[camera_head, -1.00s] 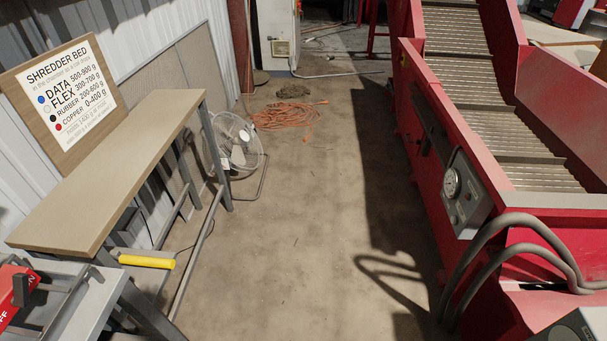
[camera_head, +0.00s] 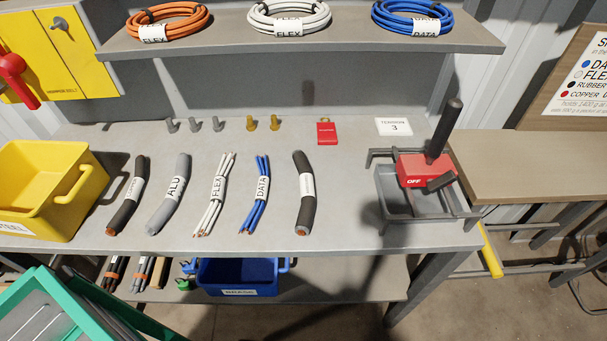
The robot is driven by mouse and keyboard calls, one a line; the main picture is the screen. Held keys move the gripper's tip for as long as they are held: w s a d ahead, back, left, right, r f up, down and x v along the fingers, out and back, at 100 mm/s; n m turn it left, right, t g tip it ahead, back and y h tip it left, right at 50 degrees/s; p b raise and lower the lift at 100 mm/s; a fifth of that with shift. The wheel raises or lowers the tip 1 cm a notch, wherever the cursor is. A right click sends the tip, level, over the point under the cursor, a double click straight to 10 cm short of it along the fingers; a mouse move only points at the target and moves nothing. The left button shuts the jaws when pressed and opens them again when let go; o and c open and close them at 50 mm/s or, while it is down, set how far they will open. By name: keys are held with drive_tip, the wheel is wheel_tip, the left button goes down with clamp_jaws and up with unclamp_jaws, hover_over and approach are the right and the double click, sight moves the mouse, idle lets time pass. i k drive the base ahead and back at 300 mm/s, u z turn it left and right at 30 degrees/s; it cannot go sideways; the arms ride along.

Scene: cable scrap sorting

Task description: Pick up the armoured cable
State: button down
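Several short cable pieces lie in a row on the grey bench. Two are thick and black with copper-coloured ends: the left black cable (camera_head: 124,212) is beside the yellow bin, and the right black cable (camera_head: 304,160) is right of the blue DATA bundle. Each has a white label too small to read, so I cannot tell which is the armoured cable. Between them lie a grey ALU cable (camera_head: 161,214), a white FLEX bundle (camera_head: 209,216) and a blue DATA bundle (camera_head: 253,217). My gripper is not in view.
A yellow bin (camera_head: 30,205) stands at the bench's left. A red OFF block (camera_head: 425,168) with a black lever stands over a grey tray (camera_head: 393,187) at the right. Metal lugs (camera_head: 218,124) stand behind the cables. A blue bin (camera_head: 237,275) sits on the lower shelf.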

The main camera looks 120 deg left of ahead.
sight(304, 223)
drive_tip(key=u, duration=3.8)
drive_tip(key=k, duration=0.25)
drive_tip(key=z, duration=1.05)
drive_tip(key=k, duration=1.05)
drive_tip(key=z, duration=0.35)
drive_tip(key=i, duration=0.75)
